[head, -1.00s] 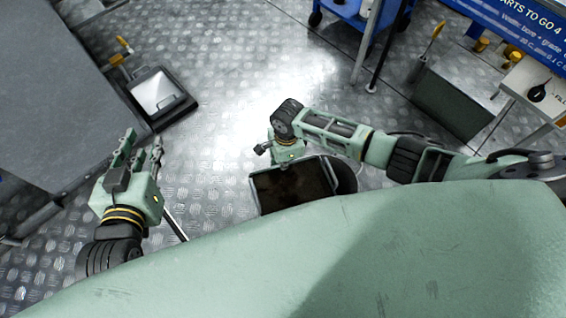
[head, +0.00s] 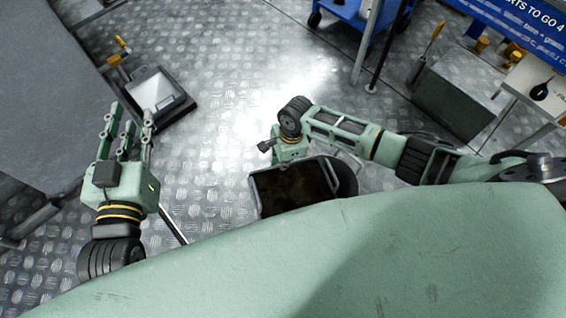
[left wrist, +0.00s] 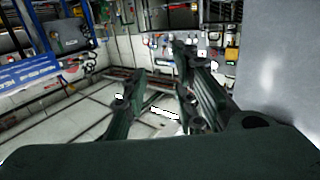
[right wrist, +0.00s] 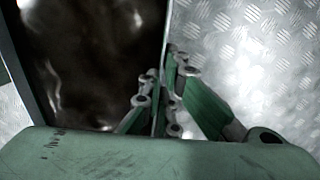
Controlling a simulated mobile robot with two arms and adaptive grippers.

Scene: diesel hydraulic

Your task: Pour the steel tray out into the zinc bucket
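The steel tray (head: 253,196) is a shallow rectangular pan with dark, glossy contents, low in front of my body in the head view. My right gripper (head: 289,158) is at its far edge. In the right wrist view my right gripper (right wrist: 160,108) is shut on the tray's rim (right wrist: 164,45), with fingers on both sides of it. A dark round vessel, apparently the zinc bucket (head: 347,178), shows partly behind the tray's right side, with a thin wire handle; the tray and my body hide much of it. My left gripper (head: 128,122) is open and empty at the left.
A grey block-like bench (head: 50,110) stands at the left. A black-framed box with a bright panel (head: 155,92) is on the floor beside it. A blue cart (head: 355,25) and a green-grey box (head: 450,100) stand at the upper right. The middle floor is clear.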

